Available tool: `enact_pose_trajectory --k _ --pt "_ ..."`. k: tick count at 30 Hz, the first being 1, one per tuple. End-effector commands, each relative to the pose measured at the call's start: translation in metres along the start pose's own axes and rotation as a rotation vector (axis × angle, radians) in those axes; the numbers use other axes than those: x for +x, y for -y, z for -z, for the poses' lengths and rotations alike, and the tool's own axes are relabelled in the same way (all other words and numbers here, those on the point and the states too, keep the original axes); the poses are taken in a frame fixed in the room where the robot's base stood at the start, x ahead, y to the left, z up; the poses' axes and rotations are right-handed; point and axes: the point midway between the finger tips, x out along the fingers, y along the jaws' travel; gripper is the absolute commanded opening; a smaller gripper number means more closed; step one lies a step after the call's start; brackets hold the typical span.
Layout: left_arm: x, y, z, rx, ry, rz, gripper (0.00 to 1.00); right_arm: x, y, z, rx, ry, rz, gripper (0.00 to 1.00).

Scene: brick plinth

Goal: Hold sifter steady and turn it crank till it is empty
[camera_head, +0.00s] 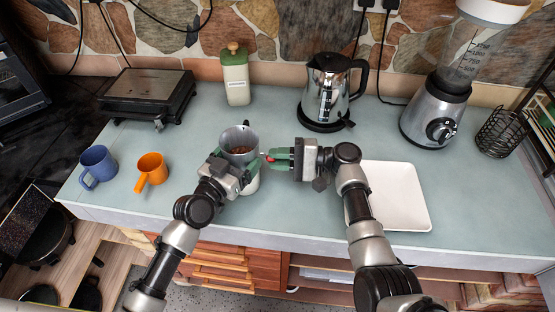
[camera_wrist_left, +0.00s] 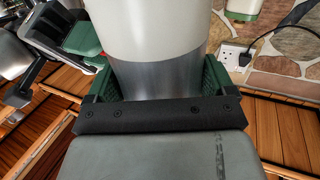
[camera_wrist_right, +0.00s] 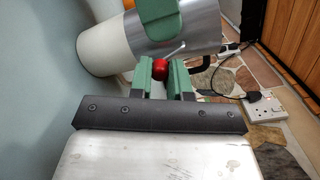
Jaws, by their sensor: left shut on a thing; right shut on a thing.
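The sifter (camera_head: 236,136) is a grey metal cup with brown contents visible inside, standing near the counter's front edge. A pale lower part shows beneath it in the head view. My left gripper (camera_head: 242,168) is shut around the sifter's body; the left wrist view shows the silver and white wall (camera_wrist_left: 158,75) between its green fingers. The crank has a thin metal rod ending in a red knob (camera_wrist_right: 160,69). My right gripper (camera_wrist_right: 161,80) is shut on the red knob, at the sifter's right side. The inside bottom of the sifter is hidden.
Blue (camera_head: 98,167) and orange mugs (camera_head: 151,171) stand to the left. A white tray (camera_head: 400,205) lies right of my right arm. A green canister (camera_head: 236,78), a kettle (camera_head: 327,92), a grill (camera_head: 148,95) and a blender (camera_head: 437,115) stand farther back.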

Motion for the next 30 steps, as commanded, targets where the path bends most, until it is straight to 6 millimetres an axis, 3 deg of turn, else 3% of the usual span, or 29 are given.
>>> enact_pose_trajectory --k 30 --pt "0.000 0.001 0.000 0.002 0.001 0.002 0.56 -0.003 0.027 0.007 -0.966 -0.049 -0.048 0.00"
